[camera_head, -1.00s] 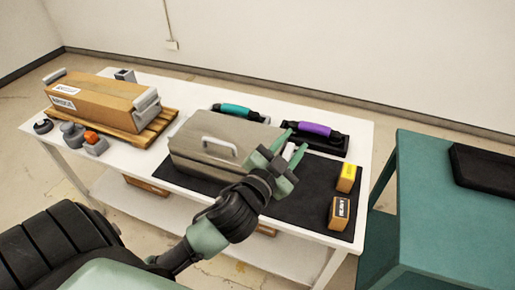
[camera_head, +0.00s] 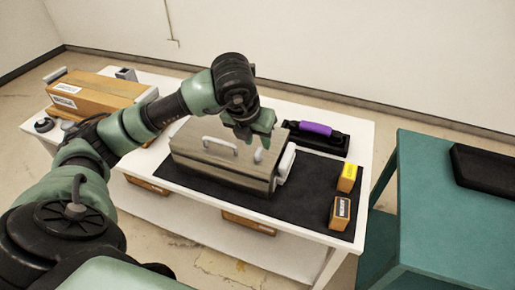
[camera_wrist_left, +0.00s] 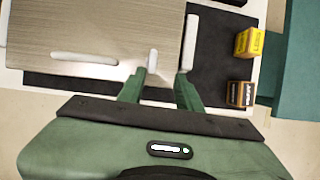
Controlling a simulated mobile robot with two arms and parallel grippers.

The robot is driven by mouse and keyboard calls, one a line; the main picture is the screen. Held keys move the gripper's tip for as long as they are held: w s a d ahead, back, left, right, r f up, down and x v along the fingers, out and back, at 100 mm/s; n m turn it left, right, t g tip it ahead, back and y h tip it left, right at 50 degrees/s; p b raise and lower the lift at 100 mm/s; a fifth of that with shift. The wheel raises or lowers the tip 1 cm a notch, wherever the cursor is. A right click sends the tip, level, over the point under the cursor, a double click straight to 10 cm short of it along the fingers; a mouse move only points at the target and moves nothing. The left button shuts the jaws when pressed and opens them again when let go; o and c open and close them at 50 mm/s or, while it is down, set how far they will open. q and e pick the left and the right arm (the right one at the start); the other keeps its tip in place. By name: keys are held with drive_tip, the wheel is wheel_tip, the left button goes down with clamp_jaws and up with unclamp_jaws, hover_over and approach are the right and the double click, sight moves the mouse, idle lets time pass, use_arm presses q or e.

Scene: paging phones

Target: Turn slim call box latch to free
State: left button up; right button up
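The slim call box (camera_head: 215,150) is a flat grey wood-grain box on a black mat. A pale bar handle (camera_head: 220,144) and a small pale latch (camera_head: 258,155) stand on its lid. A white handset (camera_head: 286,162) hangs along its right side. In the left wrist view the latch (camera_wrist_left: 152,60) stands near the lid's right edge. My left gripper (camera_head: 255,136) is above the right part of the box, pointing down. In the left wrist view its fingers (camera_wrist_left: 158,86) are apart with nothing between them; the latch lies just beyond the fingertips. My right gripper is out of view.
A purple-handled phone (camera_head: 318,131) lies behind the box. A yellow box (camera_head: 347,178) and an orange-brown box (camera_head: 340,213) stand at the right of the mat. A large brown case (camera_head: 95,95) is at the left. A teal table (camera_head: 430,200) stands to the right.

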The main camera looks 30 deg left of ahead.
sight(259, 151)
use_arm(q)
drive_tip(key=x, duration=0.2)
drive_tip(key=p+x, duration=0.1)
drive_tip(key=x, duration=0.2)
drive_tip(key=a+x, duration=0.1)
drive_tip(key=x, duration=0.1)
drive_tip(key=shift+w+a+f+p, duration=0.1)
drive_tip(key=shift+w+f+p, duration=0.1)
drive_tip(key=shift+p, duration=0.15)
clamp_jaws()
